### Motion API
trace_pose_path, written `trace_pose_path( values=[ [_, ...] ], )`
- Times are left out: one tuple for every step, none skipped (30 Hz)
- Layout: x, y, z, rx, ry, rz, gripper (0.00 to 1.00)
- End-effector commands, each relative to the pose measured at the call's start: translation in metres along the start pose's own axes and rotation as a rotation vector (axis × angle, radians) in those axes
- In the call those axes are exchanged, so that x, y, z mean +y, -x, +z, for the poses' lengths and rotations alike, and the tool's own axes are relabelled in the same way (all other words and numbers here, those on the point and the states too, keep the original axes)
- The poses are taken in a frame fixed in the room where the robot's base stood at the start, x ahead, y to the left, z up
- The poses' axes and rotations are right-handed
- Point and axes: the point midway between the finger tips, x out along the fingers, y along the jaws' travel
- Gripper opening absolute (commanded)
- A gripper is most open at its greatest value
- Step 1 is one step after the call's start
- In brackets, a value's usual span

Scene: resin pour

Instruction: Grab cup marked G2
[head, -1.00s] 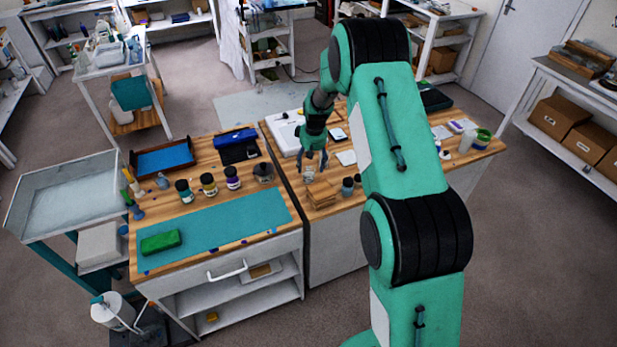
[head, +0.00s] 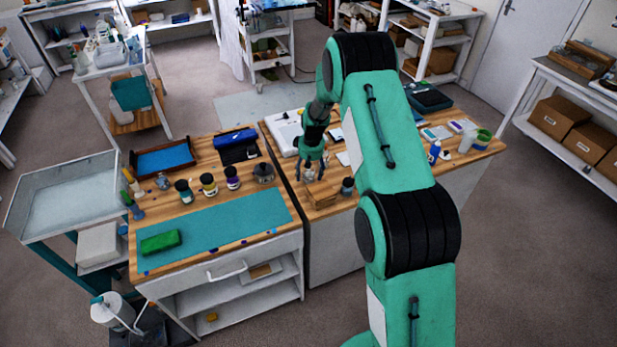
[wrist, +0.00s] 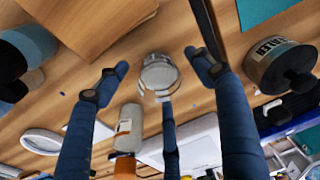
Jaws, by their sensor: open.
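A small clear cup (wrist: 158,76) stands on the wooden bench top in the wrist view, between my spread fingers. I cannot read any mark on it, so I cannot tell whether it is G2. My gripper (wrist: 160,82) is open around the cup, with fingers to its left, right and lower side; the lower finger appears close to it, and contact is unclear. In the head view, my gripper (head: 311,170) points down at the right-hand bench, and its fingers largely hide the cup there.
A wooden block or board (wrist: 85,22) lies close by; it also shows in the head view (head: 321,194). A dark-lidded labelled jar (wrist: 280,66) stands to the right. A pale bottle (wrist: 128,128) lies or stands below left. Dark jars (wrist: 22,52) are at left.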

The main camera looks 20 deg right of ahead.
Motion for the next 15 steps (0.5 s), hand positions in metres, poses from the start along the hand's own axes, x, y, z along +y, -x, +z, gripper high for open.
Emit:
trace_pose_path(
  values=[
    [0.0001, -0.0048, -0.0002, 0.0, 0.0, 0.0, 0.67],
    [0.0002, -0.0069, -0.0003, 0.0, 0.0, 0.0, 0.67],
    [0.0002, -0.009, -0.0004, 0.001, 0.0, 0.0, 0.67],
    [0.0002, -0.01, -0.0004, 0.001, 0.0, 0.0, 0.67],
    [0.0003, -0.0106, -0.0005, 0.001, 0.0, 0.001, 0.67],
    [0.0003, -0.0109, -0.0006, 0.001, 0.0, 0.001, 0.67],
    [0.0004, -0.011, -0.0006, 0.002, 0.0, 0.001, 0.67],
    [0.0004, -0.0109, -0.0007, 0.002, 0.0, 0.001, 0.67],
    [0.0003, -0.0109, -0.0006, 0.002, 0.0, 0.001, 0.67],
    [0.0003, -0.0108, -0.0005, 0.001, 0.0, 0.001, 0.67],
    [0.0003, -0.0108, -0.0005, 0.001, 0.0, 0.001, 0.67],
    [0.0004, -0.0108, -0.0005, 0.001, 0.0, 0.001, 0.67],
    [0.0003, -0.0108, -0.0004, 0.001, 0.0, 0.0, 0.67],
    [0.0003, -0.0108, -0.0004, 0.001, 0.0, 0.0, 0.67],
    [0.0004, -0.0107, -0.0004, 0.001, 0.0, 0.0, 0.67]
  ],
)
